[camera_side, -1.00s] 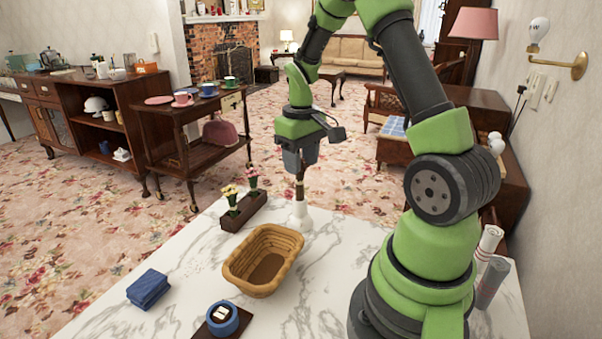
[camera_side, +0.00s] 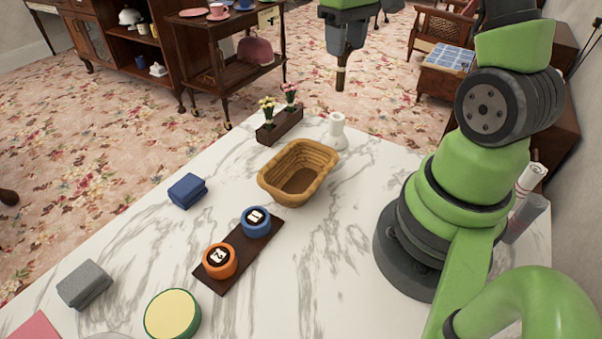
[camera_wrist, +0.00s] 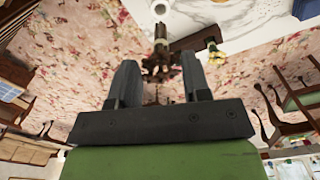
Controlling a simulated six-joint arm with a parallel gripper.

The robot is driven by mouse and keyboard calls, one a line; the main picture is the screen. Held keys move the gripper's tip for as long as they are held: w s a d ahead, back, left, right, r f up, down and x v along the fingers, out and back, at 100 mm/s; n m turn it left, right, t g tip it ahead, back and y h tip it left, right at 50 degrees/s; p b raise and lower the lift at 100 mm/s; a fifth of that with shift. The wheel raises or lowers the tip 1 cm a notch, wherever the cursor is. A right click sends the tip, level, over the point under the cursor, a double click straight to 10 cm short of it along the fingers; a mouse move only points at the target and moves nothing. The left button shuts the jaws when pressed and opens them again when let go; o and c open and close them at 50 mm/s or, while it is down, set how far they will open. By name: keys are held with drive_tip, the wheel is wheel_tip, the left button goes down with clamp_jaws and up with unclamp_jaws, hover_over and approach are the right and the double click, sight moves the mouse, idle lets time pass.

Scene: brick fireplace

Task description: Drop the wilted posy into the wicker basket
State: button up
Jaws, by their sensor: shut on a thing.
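A white vase (camera_side: 337,132) stands behind the basket. A dark planter (camera_side: 281,126) with flowers is left of it. A blue folded cloth (camera_side: 187,190) and a dark tray (camera_side: 225,284) with a blue and an orange round piece lie nearer. Marble is clear right of the basket.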

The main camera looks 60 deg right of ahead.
idle(0.3)
drive_tip(key=a+f, duration=0.4)
drive_tip(key=a, duration=1)
drive_tip(key=shift+s+f, duration=0.15)
drive_tip(key=shift+f, duration=1.3)
drive_tip(key=shift+s+f, duration=0.1)
drive_tip(key=shift+f, duration=1.3)
drive_tip(key=o, duration=1)
drive_tip(key=shift+r, duration=0.15)
wheel_tip(320, 180, up, 10)
drive_tip(key=shift+f, duration=0.1)
